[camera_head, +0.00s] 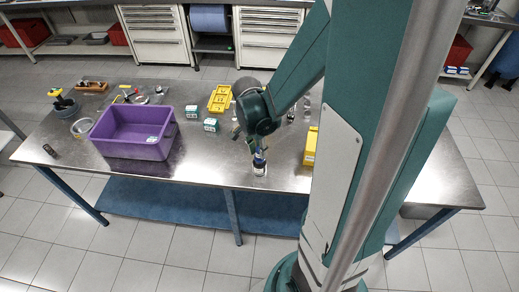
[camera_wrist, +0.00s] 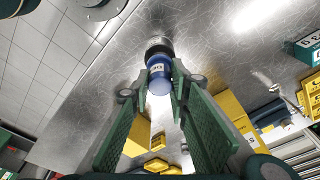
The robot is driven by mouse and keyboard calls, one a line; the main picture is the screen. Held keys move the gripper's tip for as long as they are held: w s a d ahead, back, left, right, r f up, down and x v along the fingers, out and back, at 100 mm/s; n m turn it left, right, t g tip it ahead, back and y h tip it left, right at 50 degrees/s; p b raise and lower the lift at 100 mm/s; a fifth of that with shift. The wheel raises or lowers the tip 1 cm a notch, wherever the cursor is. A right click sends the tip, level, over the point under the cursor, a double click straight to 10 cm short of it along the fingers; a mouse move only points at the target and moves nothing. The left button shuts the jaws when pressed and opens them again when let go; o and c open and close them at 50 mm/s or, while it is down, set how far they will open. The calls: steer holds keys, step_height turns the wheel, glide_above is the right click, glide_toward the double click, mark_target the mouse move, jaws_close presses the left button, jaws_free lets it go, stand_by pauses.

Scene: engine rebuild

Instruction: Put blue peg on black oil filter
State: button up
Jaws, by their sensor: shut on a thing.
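My gripper (camera_head: 258,149) points down over the front part of the steel table (camera_head: 285,150), and its green fingers also show in the wrist view (camera_wrist: 161,84). It is shut on the blue peg (camera_wrist: 160,72), a blue cylinder with a pale label. The dark round black oil filter (camera_wrist: 158,46) shows just beyond the peg in the wrist view. In the head view a dark and pale cylinder (camera_head: 260,169) stands directly below the fingertips. The peg is lined up with the filter, but I cannot tell whether they touch.
A purple bin (camera_head: 130,151) stands on the left. Green-and-white boxes (camera_head: 211,125) and a yellow tray (camera_head: 220,98) lie behind the gripper. A yellow box (camera_head: 310,146) stands to its right. Bare table lies left of the gripper.

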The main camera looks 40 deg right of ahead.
mark_target(256, 159)
steer(key=shift+f, duration=0.2)
steer(key=o, duration=1.1)
steer(key=shift+c, duration=0.2)
steer(key=shift+r, duration=0.3)
step_height(256, 159, up, 12)
steer(key=a, duration=0.1)
steer(key=shift+a+f+p, duration=0.15)
steer(key=shift+a+p, duration=0.2)
steer(key=shift+a, duration=0.05)
steer(key=shift+a, duration=0.1)
